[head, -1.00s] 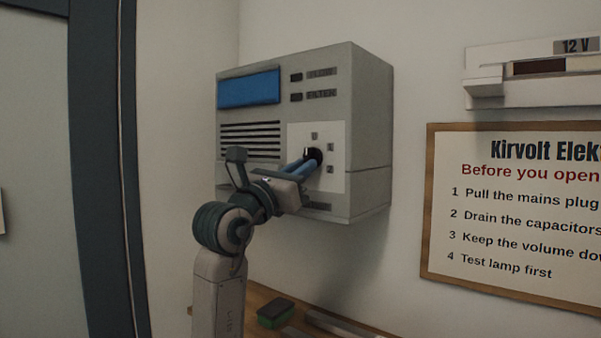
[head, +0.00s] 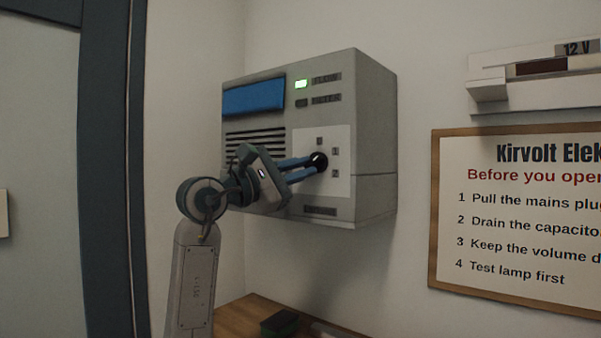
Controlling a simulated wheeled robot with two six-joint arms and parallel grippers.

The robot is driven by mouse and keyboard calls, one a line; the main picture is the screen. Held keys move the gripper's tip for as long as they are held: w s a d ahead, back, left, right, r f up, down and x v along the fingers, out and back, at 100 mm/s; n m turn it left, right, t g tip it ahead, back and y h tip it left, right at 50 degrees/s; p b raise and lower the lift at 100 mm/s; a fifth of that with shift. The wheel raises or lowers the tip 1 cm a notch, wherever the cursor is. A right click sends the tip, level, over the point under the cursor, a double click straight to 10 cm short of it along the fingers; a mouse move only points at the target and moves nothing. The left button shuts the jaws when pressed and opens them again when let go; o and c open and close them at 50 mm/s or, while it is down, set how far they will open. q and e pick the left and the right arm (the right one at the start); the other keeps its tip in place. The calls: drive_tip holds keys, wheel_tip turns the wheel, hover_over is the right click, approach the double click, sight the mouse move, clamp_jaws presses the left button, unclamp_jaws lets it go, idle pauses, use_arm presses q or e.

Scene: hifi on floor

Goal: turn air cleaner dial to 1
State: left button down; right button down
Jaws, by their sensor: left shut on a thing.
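The air cleaner (head: 376,125) is a grey box on the wall with a blue panel, a vent grille and two small indicators. My right gripper is not in view.
A framed notice (head: 530,210) and a white wall unit labelled 12 V (head: 530,75) are to the right. Below is a wooden surface (head: 240,315) with a dark green block (head: 280,322). A dark door frame (head: 105,170) stands at the left.

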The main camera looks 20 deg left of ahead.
use_arm(q)
drive_tip(key=shift+a+r+m+g, duration=0.1)
drive_tip(key=shift+r+m+g, duration=0.2)
drive_tip(key=shift+m, duration=0.7)
drive_tip(key=c, duration=1.7)
unclamp_jaws()
drive_tip(key=shift+o, duration=1.3)
drive_tip(key=shift+w+f, duration=0.15)
drive_tip(key=b+v, duration=0.5)
drive_tip(key=v, duration=0.5)
drive_tip(key=shift+s+a, duration=0.2)
drive_tip(key=shift+s, duration=0.1)
